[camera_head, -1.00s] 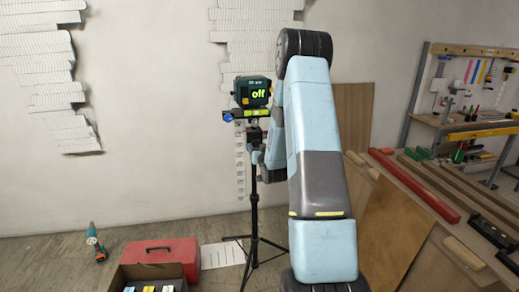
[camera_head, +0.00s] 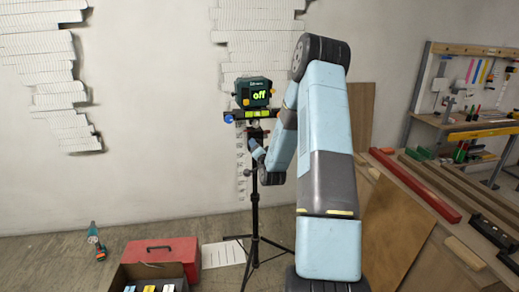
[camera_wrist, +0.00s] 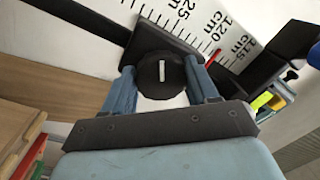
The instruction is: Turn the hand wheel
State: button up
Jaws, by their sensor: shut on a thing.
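The hand wheel (camera_wrist: 161,74) is a small black round knob with a white line on its face, seen in the wrist view. The two blue fingers of my gripper (camera_wrist: 162,80) stand on either side of it and are shut on it. In the head view my gripper (camera_head: 257,148) is at the tripod's upper post, just below the device. The hand wheel is too small or hidden to make out in the head view.
A scale strip (camera_wrist: 185,25) with cm marks lies behind the wheel. A red toolbox (camera_head: 165,250), an open box (camera_head: 150,272) and a drill (camera_head: 96,240) stand on the floor at left. A workbench (camera_head: 480,235) with boards is at right.

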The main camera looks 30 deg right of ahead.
jog(key=m+h, duration=0.1)
jog(key=m, duration=0.8)
jog(key=m+h, duration=0.1)
jog(key=m, duration=0.8)
jog(key=m+g, duration=0.1)
jog(key=m, duration=0.8)
jog(key=shift+s+d+h, duration=0.1)
jog(key=shift+d+h, duration=0.05)
jog(key=shift+h, duration=0.25)
jog(key=o, duration=0.8)
jog(key=shift+o, duration=1.3)
jog(key=shift+r, duration=0.15)
jog(key=v, duration=1.3)
jog(key=shift+s+a, duration=0.25)
jog(key=shift+s, duration=0.05)
